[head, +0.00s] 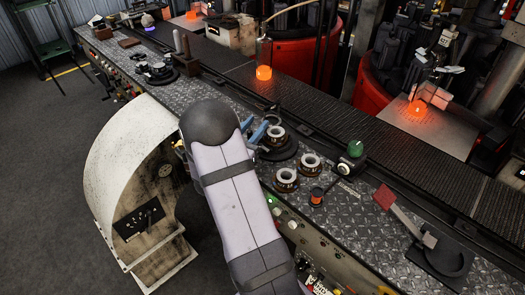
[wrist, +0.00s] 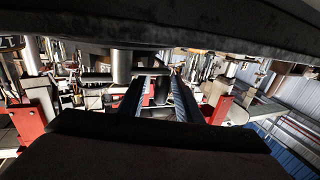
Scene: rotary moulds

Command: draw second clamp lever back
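My gripper (head: 253,129) is low over the bench, its two blue fingers apart, beside a ring-shaped mould (head: 276,134) on a dark round base (head: 284,152). In the wrist view the fingers (wrist: 160,98) also stand apart. A dark shape shows between them there; I cannot tell whether they touch it. A pale upright post (wrist: 122,66) with a dark bar stands just left of the fingers. Further left along the bench is another dark round base (head: 162,76) with a mould and an upright grey post (head: 184,44). I cannot tell which part is the second clamp lever; my arm hides part of the bench.
Two loose ring moulds (head: 310,163) (head: 286,179) sit right of my gripper, near a green-knobbed part (head: 354,149). A dark conveyor (head: 400,140) runs behind. A pale curved guard (head: 120,150) is at left.

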